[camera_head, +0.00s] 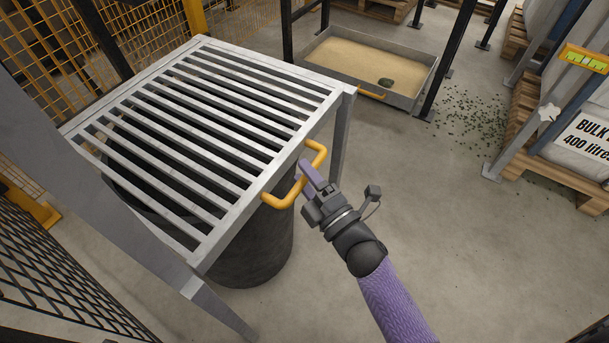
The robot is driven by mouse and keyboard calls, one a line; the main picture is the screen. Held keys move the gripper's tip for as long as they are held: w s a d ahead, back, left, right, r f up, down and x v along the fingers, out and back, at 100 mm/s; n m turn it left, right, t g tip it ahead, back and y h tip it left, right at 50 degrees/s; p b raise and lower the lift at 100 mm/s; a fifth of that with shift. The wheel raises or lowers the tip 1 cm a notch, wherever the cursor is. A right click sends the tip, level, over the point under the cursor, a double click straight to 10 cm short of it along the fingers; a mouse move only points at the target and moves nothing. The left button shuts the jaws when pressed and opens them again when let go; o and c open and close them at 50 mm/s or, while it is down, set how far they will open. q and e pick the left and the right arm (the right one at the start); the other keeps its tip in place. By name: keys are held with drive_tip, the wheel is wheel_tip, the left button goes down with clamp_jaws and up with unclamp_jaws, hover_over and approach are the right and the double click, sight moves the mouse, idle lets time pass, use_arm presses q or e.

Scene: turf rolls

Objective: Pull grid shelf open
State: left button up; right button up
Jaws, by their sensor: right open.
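The grid shelf (205,118) is a metal frame with parallel bars, set on metal legs at the left and centre. A yellow handle (283,200) sticks out from its right-hand side. My right gripper (306,170) is at this handle, with its fingers pointing at the grip bar. A purple finger overlaps the handle in the picture. The gripper is open, and I cannot tell whether it touches the handle. My left gripper is not in view.
A dark round bin (253,248) stands under the shelf. A tray of sand-coloured material (365,60) lies behind, with dark granules (475,112) spilled on the floor beside it. A bulk bag (583,140) sits on a pallet at right. The floor at lower right is clear.

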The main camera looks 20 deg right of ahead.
drive_tip(key=shift+w, duration=0.2)
clamp_jaws()
idle(0.3)
idle(1.0)
